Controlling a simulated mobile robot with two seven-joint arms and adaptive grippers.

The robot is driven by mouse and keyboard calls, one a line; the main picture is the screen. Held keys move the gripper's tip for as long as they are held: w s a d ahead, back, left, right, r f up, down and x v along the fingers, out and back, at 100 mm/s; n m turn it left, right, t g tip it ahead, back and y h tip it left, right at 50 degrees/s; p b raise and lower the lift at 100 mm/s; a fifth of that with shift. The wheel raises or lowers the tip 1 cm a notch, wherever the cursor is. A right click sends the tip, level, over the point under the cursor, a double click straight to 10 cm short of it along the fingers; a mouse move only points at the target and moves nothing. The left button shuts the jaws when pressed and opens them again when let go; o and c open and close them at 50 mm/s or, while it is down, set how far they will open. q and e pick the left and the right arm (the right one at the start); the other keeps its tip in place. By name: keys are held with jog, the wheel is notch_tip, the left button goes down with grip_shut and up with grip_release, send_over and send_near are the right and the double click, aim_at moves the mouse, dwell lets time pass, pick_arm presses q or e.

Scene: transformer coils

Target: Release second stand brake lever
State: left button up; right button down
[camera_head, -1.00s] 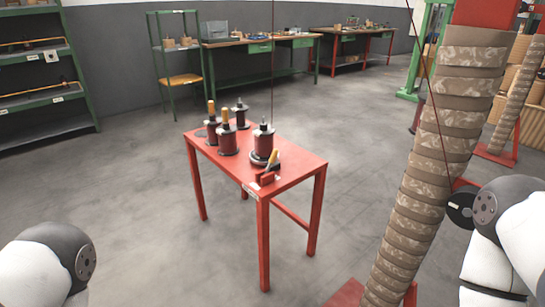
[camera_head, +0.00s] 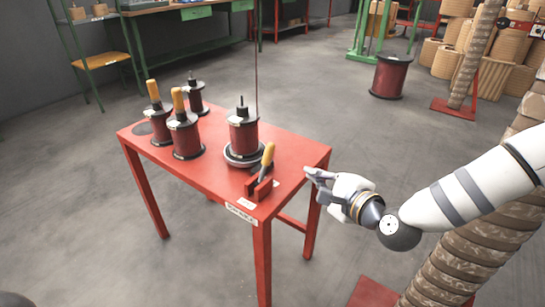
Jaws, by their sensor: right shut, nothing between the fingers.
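A brake lever (camera_head: 267,158) with a yellow handle stands in a small red bracket (camera_head: 258,188) at the front right of the red table (camera_head: 215,182). It leans slightly to the right. Behind it a dark red spool (camera_head: 243,135) stands upright on a round base, with a thin wire rising from it. My right gripper (camera_head: 312,174) is shut and empty, just right of the table's right corner. It points left towards the lever and is apart from it. My left gripper is out of view.
Two spools with orange handles on top, a left one (camera_head: 160,128) and a nearer one (camera_head: 184,138), stand on the table's left part with a plain spool (camera_head: 196,98) behind. A tall wrapped coil (camera_head: 450,262) stands at the lower right. The floor left of the table is clear.

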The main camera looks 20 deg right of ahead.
aim_at(265, 164)
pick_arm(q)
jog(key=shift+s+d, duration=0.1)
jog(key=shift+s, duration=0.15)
pick_arm(e)
jog(key=shift+s, duration=0.2)
jog(key=b+x, duration=0.1)
jog(key=x, duration=0.8)
jog(key=shift+w+f+b, duration=0.15)
jog(key=shift+b, duration=0.25)
jog(key=a+r, duration=0.1)
jog(key=a+r+p, duration=0.1)
jog(key=shift+s+a, duration=0.25)
jog(key=shift+a, duration=0.15)
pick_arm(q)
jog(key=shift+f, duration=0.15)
pick_arm(e)
jog(key=shift+s+a, duration=0.2)
jog(key=shift+a, duration=0.05)
